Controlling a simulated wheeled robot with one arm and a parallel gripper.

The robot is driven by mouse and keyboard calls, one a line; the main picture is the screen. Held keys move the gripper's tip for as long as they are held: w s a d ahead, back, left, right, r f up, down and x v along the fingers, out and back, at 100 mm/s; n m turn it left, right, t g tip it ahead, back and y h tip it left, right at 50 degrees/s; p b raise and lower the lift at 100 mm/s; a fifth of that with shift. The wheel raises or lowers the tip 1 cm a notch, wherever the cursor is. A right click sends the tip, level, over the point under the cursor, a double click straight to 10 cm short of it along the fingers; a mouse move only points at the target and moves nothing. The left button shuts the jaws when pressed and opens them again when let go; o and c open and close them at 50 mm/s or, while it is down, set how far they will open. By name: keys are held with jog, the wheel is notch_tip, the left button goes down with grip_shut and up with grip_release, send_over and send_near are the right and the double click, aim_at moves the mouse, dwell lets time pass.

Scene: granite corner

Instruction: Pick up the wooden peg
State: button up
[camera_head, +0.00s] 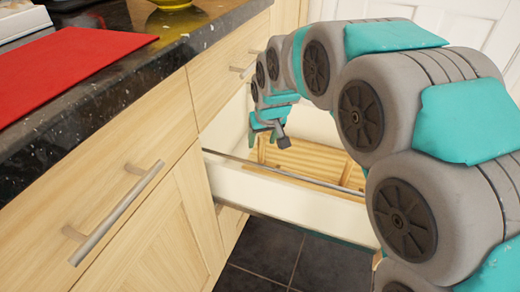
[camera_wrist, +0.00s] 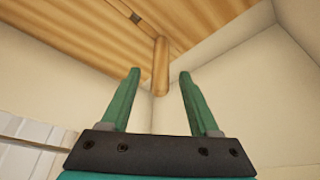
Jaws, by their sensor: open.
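The wooden peg (camera_wrist: 160,66) is a light brown rod in the wrist view. It appears in the gap between the two green fingers of my gripper (camera_wrist: 159,73), with space on both sides. I cannot tell how far in depth it is from the fingertips. My gripper is open and touches nothing visible. In the head view my gripper (camera_head: 268,129) is over the open drawer (camera_head: 285,194), above a wooden tray (camera_head: 315,160) inside it. I cannot make out the peg in the head view.
Pale drawer walls (camera_wrist: 245,85) surround the gripper in the wrist view, with slatted wood (camera_wrist: 80,28) at the top. A dark granite counter (camera_head: 110,92) with a red mat (camera_head: 65,66) and a yellow bowl (camera_head: 171,4) is at the left. Dark floor tiles lie below.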

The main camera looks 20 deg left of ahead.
aim_at(260, 146)
jog(key=x, duration=0.4)
jog(key=shift+w+a+f, duration=0.15)
jog(key=shift+f, duration=0.05)
jog(key=shift+c, duration=0.4)
jog(key=shift+r, duration=0.1)
grip_shut()
